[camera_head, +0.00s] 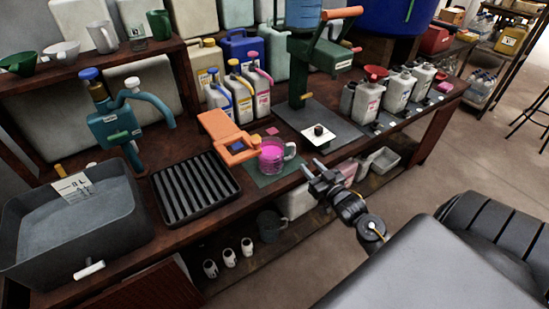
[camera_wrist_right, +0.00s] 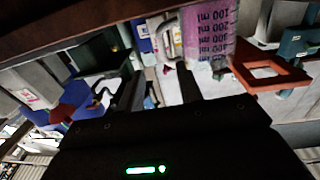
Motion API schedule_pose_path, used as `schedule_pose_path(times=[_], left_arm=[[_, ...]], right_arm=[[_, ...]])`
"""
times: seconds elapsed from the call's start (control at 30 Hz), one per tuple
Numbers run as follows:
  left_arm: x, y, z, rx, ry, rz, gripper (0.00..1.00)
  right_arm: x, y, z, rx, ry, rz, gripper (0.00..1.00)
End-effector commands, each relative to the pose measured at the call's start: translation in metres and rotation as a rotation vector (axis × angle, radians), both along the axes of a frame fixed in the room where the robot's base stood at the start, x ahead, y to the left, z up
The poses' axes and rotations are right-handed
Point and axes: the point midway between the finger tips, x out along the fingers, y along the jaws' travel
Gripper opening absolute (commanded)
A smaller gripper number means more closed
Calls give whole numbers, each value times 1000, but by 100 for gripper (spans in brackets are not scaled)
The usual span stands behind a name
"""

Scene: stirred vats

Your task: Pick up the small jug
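A small clear jug (camera_head: 272,155) with pink liquid stands upright on a green mat (camera_head: 264,179) near the bench's front edge. Its handle points right, towards my right gripper. In the right wrist view the jug (camera_wrist_right: 208,38) shows upside down, with measuring marks, and its handle (camera_wrist_right: 171,40) lies beyond the fingers. My right gripper (camera_head: 314,168) is in front and to the right of the jug, apart from it. Its fingers are spread and empty, as the right wrist view (camera_wrist_right: 161,88) also shows. My left gripper is not in view.
An orange frame (camera_head: 222,130) stands close against the jug's left side. A black ribbed tray (camera_head: 195,188) lies further left. A green press (camera_head: 300,75) and a white plate (camera_head: 318,136) are behind right. A shelf below holds a dark jug (camera_head: 269,226) and white bottles.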

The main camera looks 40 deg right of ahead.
Motion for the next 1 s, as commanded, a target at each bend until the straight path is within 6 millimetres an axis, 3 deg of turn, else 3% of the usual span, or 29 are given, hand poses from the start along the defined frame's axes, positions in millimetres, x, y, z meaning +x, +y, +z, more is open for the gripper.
schedule_pose_path(times=[0.3, 0.63, 1.0], left_arm=[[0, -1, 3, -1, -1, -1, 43], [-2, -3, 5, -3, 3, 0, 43], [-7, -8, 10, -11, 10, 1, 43]], right_arm=[[45, -3, 1, 0, 0, 0, 36], [60, -4, 2, -1, 1, 1, 36], [105, -5, 5, -1, 2, 1, 36]])
